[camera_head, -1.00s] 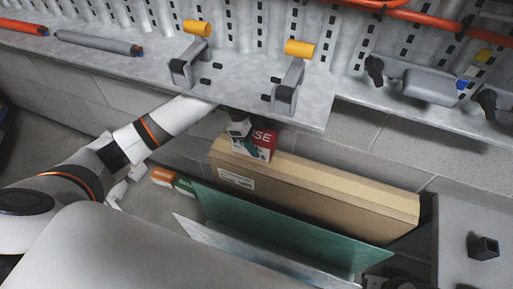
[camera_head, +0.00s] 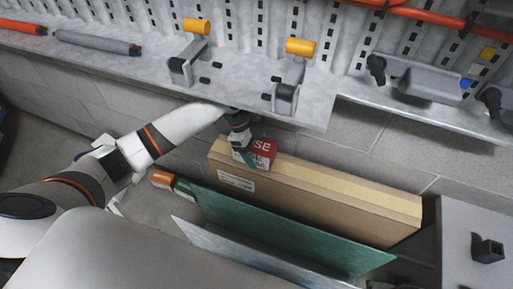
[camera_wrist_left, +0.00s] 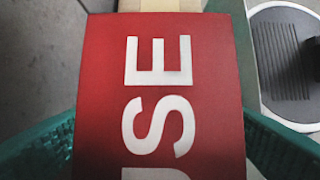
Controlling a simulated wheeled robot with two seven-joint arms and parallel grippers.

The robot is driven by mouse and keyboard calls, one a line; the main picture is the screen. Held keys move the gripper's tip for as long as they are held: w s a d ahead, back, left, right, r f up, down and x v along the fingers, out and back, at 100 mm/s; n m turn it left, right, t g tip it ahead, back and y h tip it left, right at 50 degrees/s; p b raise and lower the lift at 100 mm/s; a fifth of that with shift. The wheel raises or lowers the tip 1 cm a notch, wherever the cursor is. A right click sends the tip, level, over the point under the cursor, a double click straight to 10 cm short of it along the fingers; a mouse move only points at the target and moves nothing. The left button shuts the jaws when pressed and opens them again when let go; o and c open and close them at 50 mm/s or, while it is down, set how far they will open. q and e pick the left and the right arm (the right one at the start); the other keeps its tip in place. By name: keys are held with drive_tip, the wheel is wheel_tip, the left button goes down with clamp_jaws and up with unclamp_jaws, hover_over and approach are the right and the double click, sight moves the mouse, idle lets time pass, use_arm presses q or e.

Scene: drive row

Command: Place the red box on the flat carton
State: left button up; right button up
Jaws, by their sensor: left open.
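The red box (camera_head: 264,153), red and white with large white letters, is at the left end of the long brown carton (camera_head: 330,193), over its top face. Its underside is hidden, so full contact with the carton cannot be told. My left gripper (camera_head: 240,140) is at the box's near left side in the head view, its fingers largely hidden there. In the left wrist view the red box (camera_wrist_left: 160,95) fills the middle, with a teal finger on each side. The jaws are open around the box; small gaps cannot be judged. My right gripper is not in view.
A metal shelf (camera_head: 230,88) with brackets and yellow-ended parts overhangs close behind my left arm. A green panel (camera_head: 290,235) stands in front of the carton. A small orange box (camera_head: 161,179) is left of it. A grey surface (camera_head: 480,215) lies at right.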

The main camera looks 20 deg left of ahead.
use_arm(q)
drive_tip(key=p+v, duration=0.1)
drive_tip(key=v, duration=0.2)
drive_tip(key=shift+r, duration=0.15)
drive_tip(key=shift+p+v, duration=0.3)
drive_tip(key=shift+v, duration=0.7)
drive_tip(key=a, duration=1.2)
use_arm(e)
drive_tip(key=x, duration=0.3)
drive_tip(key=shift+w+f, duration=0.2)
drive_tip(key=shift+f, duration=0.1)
